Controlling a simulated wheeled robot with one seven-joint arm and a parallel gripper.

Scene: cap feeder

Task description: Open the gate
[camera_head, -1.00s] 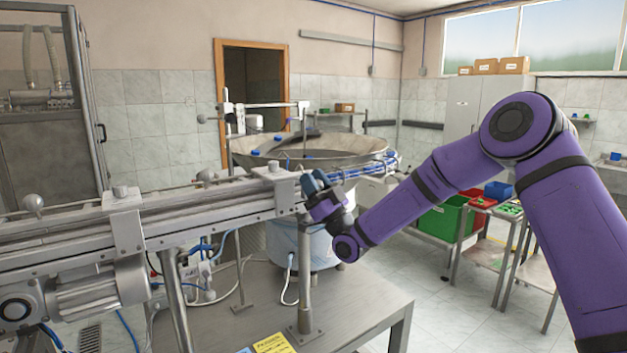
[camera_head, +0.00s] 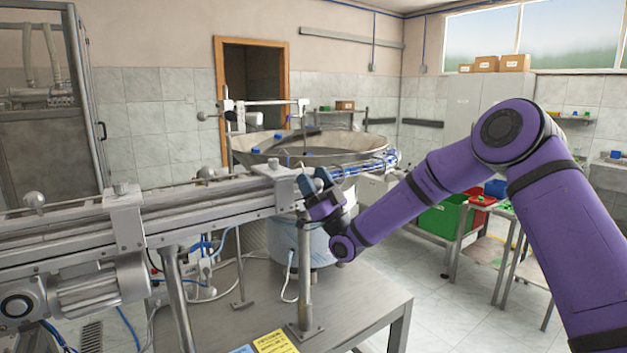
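My gripper (camera_head: 313,181), with blue-grey fingers on my purple arm, is at the right end of the metal rail track, close in front of it. Its two fingertips show apart, so it looks open. The track (camera_head: 215,197) runs from the left toward the large round feeder bowl (camera_head: 310,150). A clamp block (camera_head: 272,182) sits on the track just left of my gripper. A gate cannot be clearly made out; the track behind my fingers is partly hidden, and I cannot tell whether they touch anything there.
Blue caps lie in the bowl and along the chute (camera_head: 365,165) on its right. A metal post (camera_head: 304,270) stands on the bench (camera_head: 350,305) below my gripper. A green bin (camera_head: 440,217) and a red bin (camera_head: 478,199) are on a rack at the right. Floor between is clear.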

